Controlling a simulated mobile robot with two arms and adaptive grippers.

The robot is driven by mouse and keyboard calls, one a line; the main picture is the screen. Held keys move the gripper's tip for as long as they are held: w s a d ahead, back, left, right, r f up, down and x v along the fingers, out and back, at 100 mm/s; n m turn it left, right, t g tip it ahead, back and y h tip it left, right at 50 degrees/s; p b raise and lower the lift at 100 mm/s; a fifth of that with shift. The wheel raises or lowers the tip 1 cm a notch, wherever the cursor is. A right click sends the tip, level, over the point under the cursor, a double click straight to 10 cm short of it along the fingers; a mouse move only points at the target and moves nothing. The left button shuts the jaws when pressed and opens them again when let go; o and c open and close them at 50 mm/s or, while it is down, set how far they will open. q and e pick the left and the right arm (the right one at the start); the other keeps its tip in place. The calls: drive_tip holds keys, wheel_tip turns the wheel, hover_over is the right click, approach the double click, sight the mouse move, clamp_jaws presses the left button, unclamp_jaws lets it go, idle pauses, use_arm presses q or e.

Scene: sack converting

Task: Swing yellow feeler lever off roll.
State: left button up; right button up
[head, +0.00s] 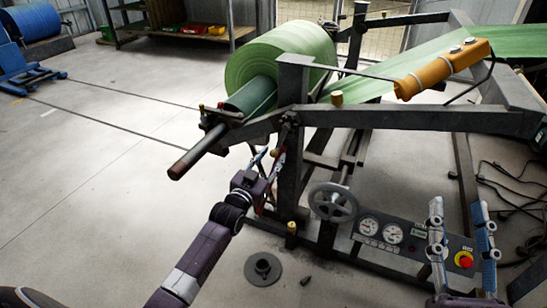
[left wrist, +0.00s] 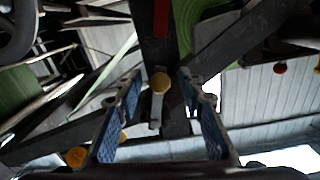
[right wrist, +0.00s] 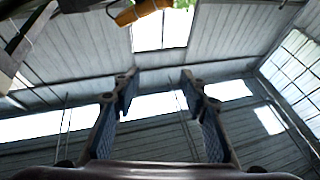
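A yellow knob (left wrist: 160,83) on a short grey lever (left wrist: 156,110) sits between the spread fingers of my left gripper (left wrist: 157,90) in the left wrist view. The fingers stand apart from it on both sides. In the head view my left gripper (head: 268,160) is by the dark frame post, below the green roll (head: 275,57); its fingertips partly hide the knob. A yellow housing (head: 440,68) with a thin bar and cable lies over the green web; I cannot tell whether it belongs to the feeler. My right gripper (head: 460,215) is open and empty at the lower right.
The roll's shaft (head: 198,152) sticks out to the left.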

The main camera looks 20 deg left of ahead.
use_arm(q)
drive_tip(key=shift+w, duration=0.85)
use_arm(e)
drive_tip(key=shift+s+r+t, duration=0.45)
drive_tip(key=shift+r, duration=0.25)
drive_tip(key=shift+s+r+t, duration=0.4)
drive_tip(key=shift+r+t, duration=0.05)
drive_tip(key=shift+r, duration=0.25)
use_arm(q)
drive_tip(key=shift+c, duration=0.7)
clamp_jaws()
